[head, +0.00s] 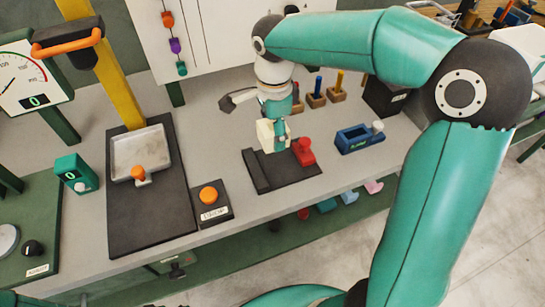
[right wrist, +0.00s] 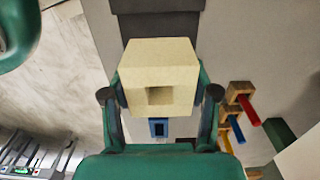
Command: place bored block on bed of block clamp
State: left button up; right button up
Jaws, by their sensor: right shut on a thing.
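The bored block (head: 266,137) is cream, with a square hole in the face seen in the right wrist view (right wrist: 160,70). My right gripper (head: 275,132) is shut on it, with one finger on each side. In the head view the block appears over the block clamp, a dark base (head: 262,184) with a red part (head: 303,151) at its right. I cannot tell how large the gap between block and bed is. My left gripper is out of view.
A blue fixture (head: 353,141) stands right of the clamp. Wooden holders with coloured pegs (head: 316,99) stand behind it. An orange button (head: 208,195) and a press with a yellow column (head: 117,85) and metal tray (head: 139,150) are at left.

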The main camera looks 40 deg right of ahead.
aim_at(274, 165)
notch_tip(274, 165, down, 10)
jog(key=shift+r, duration=0.25)
dwell(0.3)
jog(key=shift+f, duration=0.15)
jog(key=o, duration=1.1)
jog(key=shift+o, duration=0.2)
notch_tip(274, 165, up, 12)
jog(key=shift+r, duration=0.2)
